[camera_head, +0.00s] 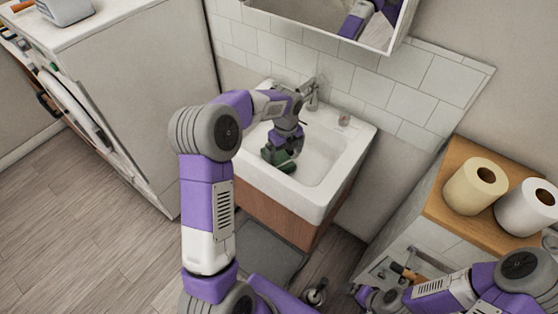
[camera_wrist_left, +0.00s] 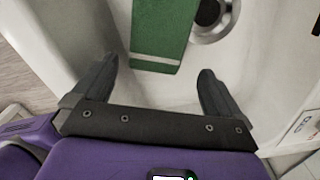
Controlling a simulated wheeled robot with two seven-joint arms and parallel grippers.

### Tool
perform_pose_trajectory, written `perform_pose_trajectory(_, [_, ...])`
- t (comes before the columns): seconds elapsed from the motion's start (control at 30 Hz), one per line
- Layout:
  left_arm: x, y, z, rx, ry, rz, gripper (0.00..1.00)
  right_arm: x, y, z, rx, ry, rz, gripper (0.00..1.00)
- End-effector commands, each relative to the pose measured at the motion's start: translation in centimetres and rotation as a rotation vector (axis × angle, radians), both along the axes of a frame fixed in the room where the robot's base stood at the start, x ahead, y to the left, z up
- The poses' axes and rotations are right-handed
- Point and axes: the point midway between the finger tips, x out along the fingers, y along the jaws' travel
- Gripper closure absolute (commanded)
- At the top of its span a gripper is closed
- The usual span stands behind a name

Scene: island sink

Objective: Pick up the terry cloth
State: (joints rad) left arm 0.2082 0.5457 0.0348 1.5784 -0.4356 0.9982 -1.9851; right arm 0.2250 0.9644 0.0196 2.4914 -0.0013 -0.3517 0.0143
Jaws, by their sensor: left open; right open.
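The terry cloth (camera_head: 279,158) is green and lies in the white sink basin (camera_head: 322,160), partly hidden by my left gripper in the head view. In the left wrist view the cloth (camera_wrist_left: 163,32) is a flat green strip with a pale band near its close end, beside the round dark drain. My left gripper (camera_wrist_left: 158,68) is open, its fingertips to either side of the cloth's near end, with nothing between them but the end of the cloth ahead. In the head view this gripper (camera_head: 286,150) points down into the basin. My right gripper (camera_head: 355,290) is low at the bottom right, small and partly unclear.
A faucet (camera_head: 312,95) stands at the sink's back edge. Two paper rolls, one cream (camera_head: 475,188) and one white (camera_head: 526,207), stand on a wooden-topped cabinet (camera_head: 447,165) at right. A white washing machine (camera_head: 140,100) is at left. A mirror cabinet (camera_head: 330,22) hangs above.

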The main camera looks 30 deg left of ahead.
Motion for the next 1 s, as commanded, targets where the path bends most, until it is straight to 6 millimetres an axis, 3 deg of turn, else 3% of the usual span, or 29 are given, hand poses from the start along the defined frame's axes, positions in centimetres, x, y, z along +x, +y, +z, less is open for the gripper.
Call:
perform_pose_trajectory(0.27, [-0.2, 0.1, -2.0, 0.0, 0.001, 0.001, 0.0, 0.0, 0.0, -1.0, 0.0, -0.001, 0.0, 0.0])
perform_pose_trajectory(0.5, [-0.5, 0.3, -5.6, -0.001, 0.003, 0.0, 0.0, 0.0, 0.0, -2.9, 0.0, -0.001, 0.0, 0.0])
perform_pose_trajectory(0.77, [-0.4, 0.3, -5.9, 0.0, -0.001, 0.001, 0.0, 0.0, 0.0, -2.9, 0.0, -0.001, 0.0, 0.0])
perform_pose_trajectory(1.0, [-0.4, 0.3, -5.9, 0.0, 0.0, 0.001, 0.34, 0.0, 0.0, -2.9, 0.0, -0.001, 0.0, 0.0])
